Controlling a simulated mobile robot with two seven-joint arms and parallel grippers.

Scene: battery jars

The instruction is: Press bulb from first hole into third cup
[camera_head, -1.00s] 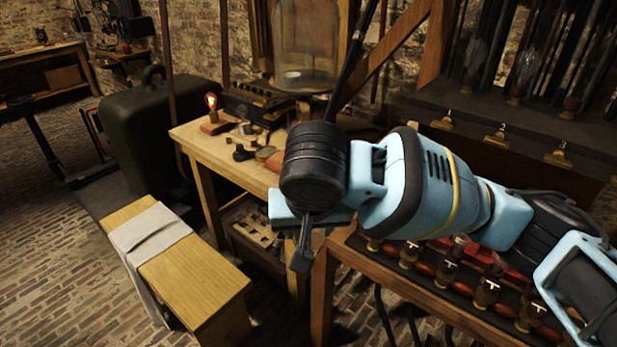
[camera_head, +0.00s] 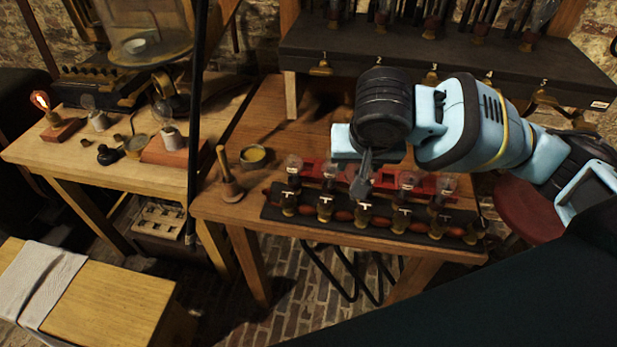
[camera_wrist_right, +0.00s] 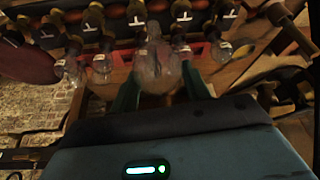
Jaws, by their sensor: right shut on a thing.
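My right gripper (camera_head: 362,185) points down over the red rack (camera_head: 425,183) on the wooden bench. In the right wrist view its two teal fingers (camera_wrist_right: 160,90) are shut on a large clear glass bulb (camera_wrist_right: 157,70). The held bulb is hard to make out in the head view. Part of the rack is hidden behind my gripper. My left gripper is out of view.
A wooden-handled tool (camera_head: 228,180) and a small tin (camera_head: 254,155) stand left of the strip. A dark raised shelf (camera_head: 400,62) with brass tags stands behind. A dark pole (camera_head: 194,130) rises at left. A lit bulb (camera_head: 40,100) glows on the left table.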

